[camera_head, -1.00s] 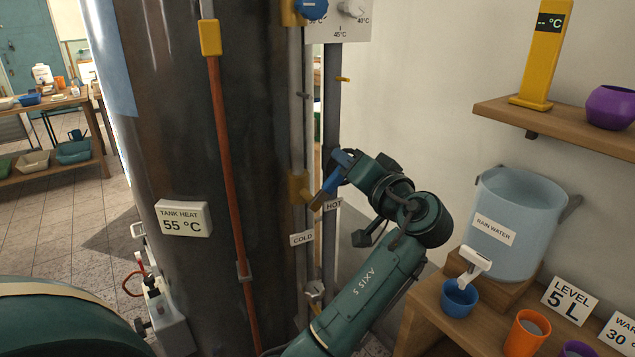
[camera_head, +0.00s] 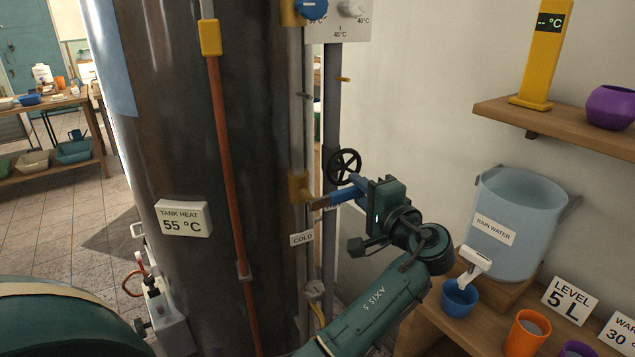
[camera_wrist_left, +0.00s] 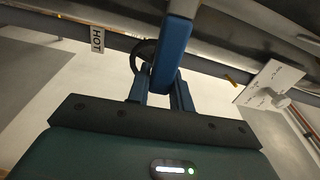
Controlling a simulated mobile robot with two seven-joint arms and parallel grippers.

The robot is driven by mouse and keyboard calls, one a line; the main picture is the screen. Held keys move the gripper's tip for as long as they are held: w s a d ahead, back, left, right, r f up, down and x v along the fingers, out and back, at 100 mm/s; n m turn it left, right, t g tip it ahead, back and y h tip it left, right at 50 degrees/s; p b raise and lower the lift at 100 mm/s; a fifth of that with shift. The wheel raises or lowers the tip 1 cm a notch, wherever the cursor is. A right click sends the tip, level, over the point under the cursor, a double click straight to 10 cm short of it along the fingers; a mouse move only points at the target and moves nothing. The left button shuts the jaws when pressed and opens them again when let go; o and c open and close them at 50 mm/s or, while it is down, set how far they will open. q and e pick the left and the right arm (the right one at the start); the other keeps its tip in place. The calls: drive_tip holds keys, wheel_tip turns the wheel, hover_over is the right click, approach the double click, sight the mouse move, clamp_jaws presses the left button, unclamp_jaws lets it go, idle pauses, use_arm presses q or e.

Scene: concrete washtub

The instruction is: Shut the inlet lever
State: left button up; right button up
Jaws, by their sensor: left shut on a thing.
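The inlet lever (camera_head: 341,197) is a blue handle with a brownish inner end, beside the brass valve body (camera_head: 299,187) on the vertical pipe at the tank's right. It sticks out to the right, across the pipe, tilted slightly up toward its outer end. My left gripper (camera_head: 360,190) is shut on the lever's outer end. In the left wrist view the blue lever (camera_wrist_left: 172,50) runs up from between my left gripper's fingers (camera_wrist_left: 160,92). My right gripper is in neither view.
A black handwheel (camera_head: 344,166) sits just above my left gripper. A COLD label (camera_head: 302,239) hangs below the valve. The rain water container (camera_head: 515,215) and cups stand on a wooden bench at right. The large metal tank (camera_head: 170,120) stands left.

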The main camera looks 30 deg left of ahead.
use_arm(q)
drive_tip(key=o, duration=0.8)
drive_tip(key=shift+f, duration=0.1)
drive_tip(key=shift+o, duration=0.2)
drive_tip(key=shift+d, duration=0.1)
drive_tip(key=v, duration=0.7)
drive_tip(key=shift+p, duration=0.45)
